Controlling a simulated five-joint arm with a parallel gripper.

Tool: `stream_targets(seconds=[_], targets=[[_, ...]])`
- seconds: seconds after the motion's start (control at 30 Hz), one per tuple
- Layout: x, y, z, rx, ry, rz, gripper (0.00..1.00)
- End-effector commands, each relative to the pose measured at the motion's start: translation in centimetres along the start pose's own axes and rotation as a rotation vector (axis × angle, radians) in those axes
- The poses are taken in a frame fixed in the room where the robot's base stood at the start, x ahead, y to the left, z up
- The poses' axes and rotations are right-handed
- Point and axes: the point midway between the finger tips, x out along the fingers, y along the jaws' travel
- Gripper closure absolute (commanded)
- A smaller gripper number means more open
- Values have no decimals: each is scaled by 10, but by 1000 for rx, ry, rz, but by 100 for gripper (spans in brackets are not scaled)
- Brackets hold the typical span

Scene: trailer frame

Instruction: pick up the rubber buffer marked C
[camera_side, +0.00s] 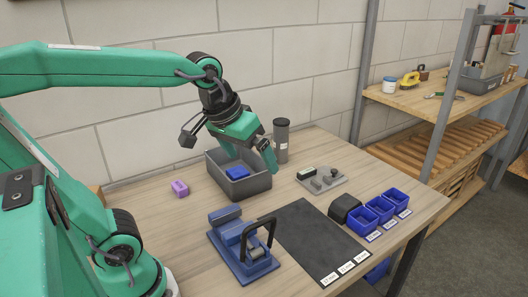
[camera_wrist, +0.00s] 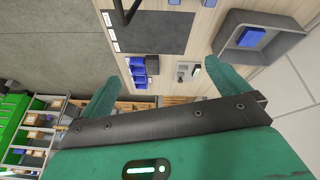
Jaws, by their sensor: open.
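No letter C is legible on anything, so I cannot tell which thing is the rubber buffer marked C. A dark block-like thing (camera_side: 344,208) stands beside the blue bins at the right of the table.
The grey bin (camera_side: 240,188) holds a blue block (camera_side: 237,173). A dark cylinder (camera_side: 281,142) stands behind. A blue clamp-like device (camera_side: 240,245), black mat (camera_side: 310,235) and blue bins (camera_side: 380,207) occupy the front.

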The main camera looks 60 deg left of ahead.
Motion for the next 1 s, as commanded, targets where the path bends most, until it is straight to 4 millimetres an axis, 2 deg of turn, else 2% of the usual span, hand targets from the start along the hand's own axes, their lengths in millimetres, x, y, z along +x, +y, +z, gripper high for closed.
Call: stream_targets(seconds=[0.1, 0.47, 0.77, 1.0], targets=[[6, 7, -22, -88, -29, -8, 0], [36, 28, -84, -361, -103, -47, 0], [76, 45, -130, -586, -157, -95, 0], [119, 57, -159, -766, -193, -145, 0]])
